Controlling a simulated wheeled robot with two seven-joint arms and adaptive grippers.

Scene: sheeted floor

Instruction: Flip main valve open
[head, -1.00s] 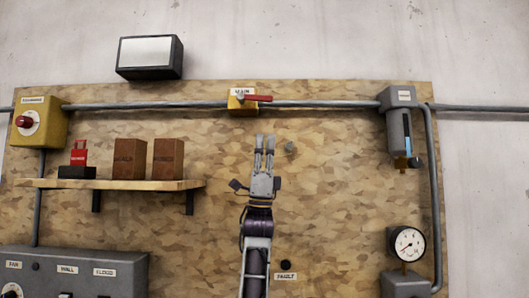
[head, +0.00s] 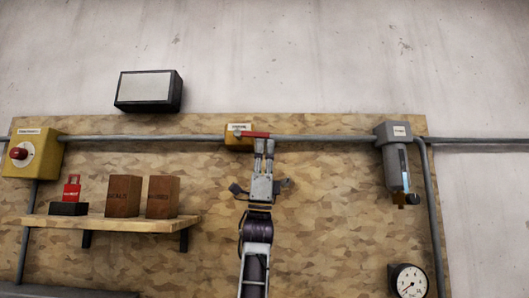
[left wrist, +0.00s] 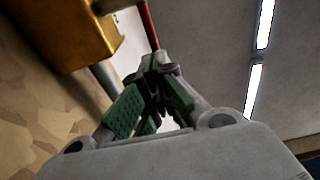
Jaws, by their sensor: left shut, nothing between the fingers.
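The main valve (head: 238,143) is a yellow box on the grey pipe near the top of the wooden board. Its red lever (head: 255,135) points to the right, roughly along the pipe. My left gripper (head: 264,143) is shut and empty, pointing up, with its fingertips just below the lever in the head view. In the left wrist view the yellow valve box (left wrist: 68,30) is at the upper left and the red lever (left wrist: 149,24) rises just beyond the fingertips. I cannot tell whether the fingertips touch the lever. My right gripper is out of view.
The grey pipe (head: 330,137) runs along the board's top. A shelf (head: 110,223) with a red lock piece and two brown boxes is at left. A yellow switch box (head: 32,153) is farther left. A grey filter unit (head: 396,160) and gauge (head: 408,281) are at right.

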